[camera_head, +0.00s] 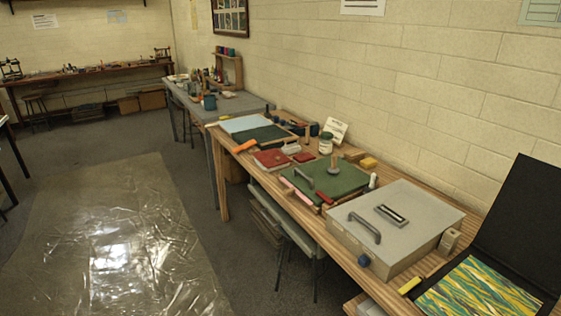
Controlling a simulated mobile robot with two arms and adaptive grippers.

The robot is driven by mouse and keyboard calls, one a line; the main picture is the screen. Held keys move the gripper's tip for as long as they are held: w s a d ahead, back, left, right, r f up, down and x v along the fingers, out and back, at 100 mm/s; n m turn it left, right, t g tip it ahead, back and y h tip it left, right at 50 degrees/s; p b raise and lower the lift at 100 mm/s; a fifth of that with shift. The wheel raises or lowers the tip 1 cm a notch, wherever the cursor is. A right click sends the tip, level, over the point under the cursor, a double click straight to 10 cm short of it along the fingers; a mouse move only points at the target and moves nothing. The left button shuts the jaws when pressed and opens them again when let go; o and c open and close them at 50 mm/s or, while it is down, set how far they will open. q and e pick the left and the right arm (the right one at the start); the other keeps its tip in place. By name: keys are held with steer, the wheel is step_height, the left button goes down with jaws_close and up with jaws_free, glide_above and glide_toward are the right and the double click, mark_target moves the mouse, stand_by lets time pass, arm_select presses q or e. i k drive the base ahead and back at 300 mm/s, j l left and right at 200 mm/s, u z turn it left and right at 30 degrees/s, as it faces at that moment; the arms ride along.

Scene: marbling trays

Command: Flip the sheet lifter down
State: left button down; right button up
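A black panel (527,220) stands raised and tilted back at the right edge, seemingly the sheet lifter. It rises behind a black-edged tray with a yellow, green and blue marbled surface (478,290); both are cut off by the frame. The hinge between them cannot be made out clearly. Neither of my grippers is in view, and nothing is seen touching the panel.
Left of the tray, a grey lidded box (425,205) with a handle and blue knob sits on the wooden bench. A yellow block (409,285) lies beside the tray. A green-topped tray (347,180) stands farther back. Plastic sheeting (105,235) covers open floor.

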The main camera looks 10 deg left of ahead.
mark_target(244, 146)
steer(key=i+j+z, duration=0.1)
steer(key=i+j, duration=0.9)
steer(key=i+j+z, duration=0.15)
steer(key=i+j, duration=0.8)
steer(key=j, duration=0.15)
steer(key=i+j+z, duration=0.15)
steer(key=i+j, duration=0.35)
steer(key=j, duration=0.1)
